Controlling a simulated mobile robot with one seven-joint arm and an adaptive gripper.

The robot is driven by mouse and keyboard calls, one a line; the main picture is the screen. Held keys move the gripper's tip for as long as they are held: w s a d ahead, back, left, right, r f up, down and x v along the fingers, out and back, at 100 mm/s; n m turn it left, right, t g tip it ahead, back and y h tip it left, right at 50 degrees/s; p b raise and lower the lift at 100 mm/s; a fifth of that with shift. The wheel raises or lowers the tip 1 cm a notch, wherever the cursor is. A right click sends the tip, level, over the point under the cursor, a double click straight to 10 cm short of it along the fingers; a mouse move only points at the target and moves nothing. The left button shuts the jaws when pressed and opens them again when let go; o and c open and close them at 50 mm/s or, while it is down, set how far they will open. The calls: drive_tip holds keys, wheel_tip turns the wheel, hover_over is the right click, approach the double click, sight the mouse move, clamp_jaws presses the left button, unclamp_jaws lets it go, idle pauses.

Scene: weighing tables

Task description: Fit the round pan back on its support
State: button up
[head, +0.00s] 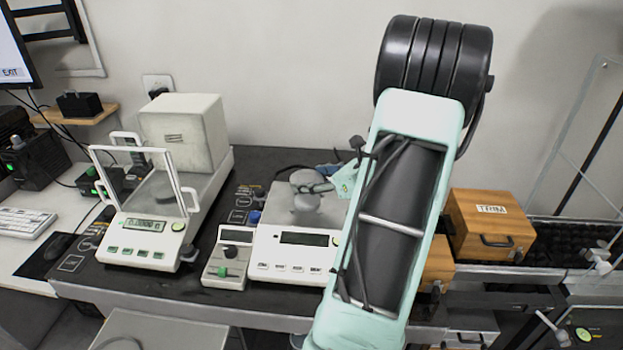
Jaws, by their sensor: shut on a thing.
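The middle balance (290,243) is a low white instrument with a dark display and a row of front buttons. A small grey round pan (303,177) shows above its grey top plate. A grey rounded shape (306,204) shows just below the pan; I cannot tell whether it is the support or whether the two touch. My gripper (322,188) reaches in from the right and is shut on the pan's right side. Its fingers are small in the picture, and my forearm hides the rest of it and the balance's right side.
A second balance (142,253) with a raised clear frame and a large white block-shaped housing (185,132) stands on the left. A small control box (229,262) sits close to the middle balance. Wooden boxes (488,226) stand on the right. The wall is behind.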

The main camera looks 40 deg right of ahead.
sight(313, 202)
drive_tip(key=shift+f+b, duration=1.85)
drive_tip(key=shift+f, duration=0.6)
drive_tip(key=shift+f, duration=0.15)
drive_tip(key=shift+s+f+b, duration=0.1)
drive_tip(key=shift+f+b, duration=0.35)
drive_tip(key=shift+b, duration=0.2)
drive_tip(key=o, duration=1.3)
drive_tip(key=v, duration=1.2)
